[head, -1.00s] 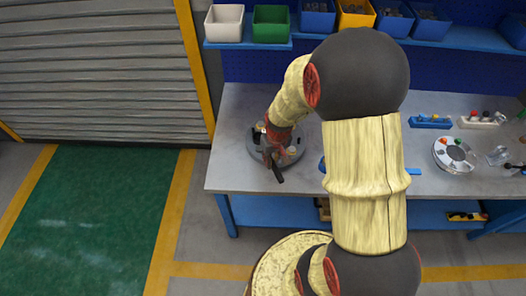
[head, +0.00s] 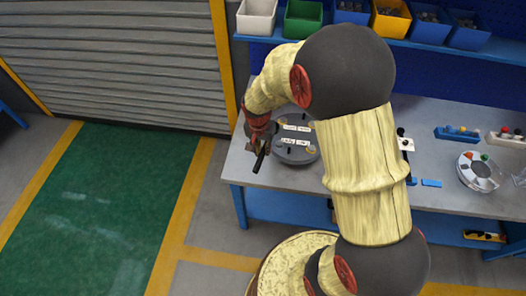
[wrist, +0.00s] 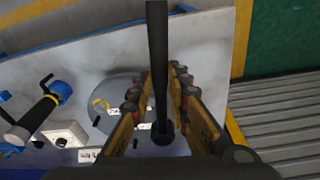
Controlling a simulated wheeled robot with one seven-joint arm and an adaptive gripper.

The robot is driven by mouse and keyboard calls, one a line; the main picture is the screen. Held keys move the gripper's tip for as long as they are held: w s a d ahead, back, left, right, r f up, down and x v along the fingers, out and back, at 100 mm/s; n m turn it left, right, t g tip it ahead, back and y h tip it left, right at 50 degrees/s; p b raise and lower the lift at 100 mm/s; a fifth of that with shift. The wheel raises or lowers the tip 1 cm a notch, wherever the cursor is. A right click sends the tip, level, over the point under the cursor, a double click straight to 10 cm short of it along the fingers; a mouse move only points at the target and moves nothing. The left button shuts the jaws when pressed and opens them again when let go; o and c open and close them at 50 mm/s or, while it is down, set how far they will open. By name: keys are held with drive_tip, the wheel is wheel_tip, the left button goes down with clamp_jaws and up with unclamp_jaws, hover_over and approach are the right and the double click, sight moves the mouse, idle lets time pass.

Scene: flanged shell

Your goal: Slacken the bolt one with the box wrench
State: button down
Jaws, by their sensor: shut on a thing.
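The flanged shell (head: 290,157) is a round grey plate near the left end of the bench, with white labels and small yellowish bolts around its top. It also shows in the wrist view (wrist: 117,88), partly covered by my fingers. I cannot tell which bolt is bolt one. My gripper (head: 260,148) is at the left side of the shell, near the bench's left edge. In the wrist view my gripper (wrist: 158,88) is shut on the black box wrench (wrist: 158,50), which lies lengthwise between the fingers and is clear of the bolts.
A white block (wrist: 65,134) and a black-handled tool with a blue part (wrist: 38,115) are beside the shell. A round tray (head: 480,172) and a blue rack (head: 457,134) stand to the right. Bins (head: 303,18) line the shelf behind. Left of the bench is open floor.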

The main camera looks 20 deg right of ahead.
drive_tip(key=shift+s+d+m, duration=0.1)
drive_tip(key=shift+s+m, duration=0.1)
drive_tip(key=shift+m, duration=1)
drive_tip(key=shift+f+b, duration=2.15)
drive_tip(key=shift+f, duration=0.4)
drive_tip(key=shift+f+b, duration=1.4)
drive_tip(key=s+d+n+y+p, duration=0.1)
drive_tip(key=s+d+n+p, duration=0.5)
drive_tip(key=d+n, duration=0.2)
drive_tip(key=shift+d+f+n, duration=0.25)
drive_tip(key=shift+d+n, duration=0.05)
drive_tip(key=shift+n, duration=0.3)
idle(0.4)
drive_tip(key=shift+r, duration=0.1)
